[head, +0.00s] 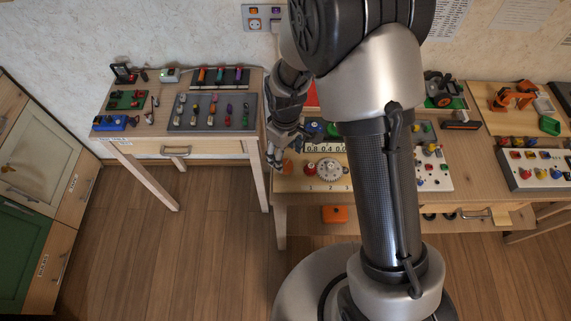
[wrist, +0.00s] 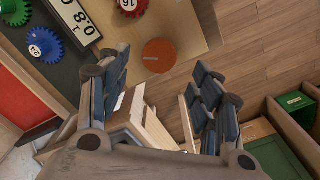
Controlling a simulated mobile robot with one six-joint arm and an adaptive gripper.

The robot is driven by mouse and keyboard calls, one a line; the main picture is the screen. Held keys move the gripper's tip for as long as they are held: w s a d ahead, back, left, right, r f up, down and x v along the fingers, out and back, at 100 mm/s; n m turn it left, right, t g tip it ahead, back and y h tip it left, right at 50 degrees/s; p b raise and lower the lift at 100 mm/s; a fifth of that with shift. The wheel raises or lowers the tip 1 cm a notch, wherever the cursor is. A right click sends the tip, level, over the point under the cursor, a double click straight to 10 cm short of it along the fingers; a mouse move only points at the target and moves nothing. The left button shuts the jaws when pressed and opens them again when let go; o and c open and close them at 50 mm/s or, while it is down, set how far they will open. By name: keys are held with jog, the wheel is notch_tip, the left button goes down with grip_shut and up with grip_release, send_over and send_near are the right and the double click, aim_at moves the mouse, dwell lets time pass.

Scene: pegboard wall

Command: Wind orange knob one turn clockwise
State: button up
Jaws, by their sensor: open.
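The orange knob (wrist: 158,55) shows in the wrist view as a round, flat-topped disc near the edge of a wooden board. In the head view the orange knob (head: 287,167) is small, at the left end of the board on the middle table, just below my gripper (head: 275,152). In the wrist view my gripper (wrist: 161,72) is open, its two dark padded fingers apart and nothing between them. The knob appears in line with the gap, beyond the fingertips. I see no contact.
A number display (head: 325,148), a red knob (head: 311,168) and a pale gear dial (head: 329,171) sit close right of the knob. A red gear (wrist: 128,6) and a blue gear (wrist: 43,44) show in the wrist view. A left table (head: 140,148) stands beside a floor gap.

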aim_at(286, 165)
notch_tip(286, 165, down, 5)
jog(key=shift+f+b, duration=0.15)
jog(key=shift+b, duration=0.5)
jog(key=shift+c, duration=0.5)
jog(key=c, duration=1)
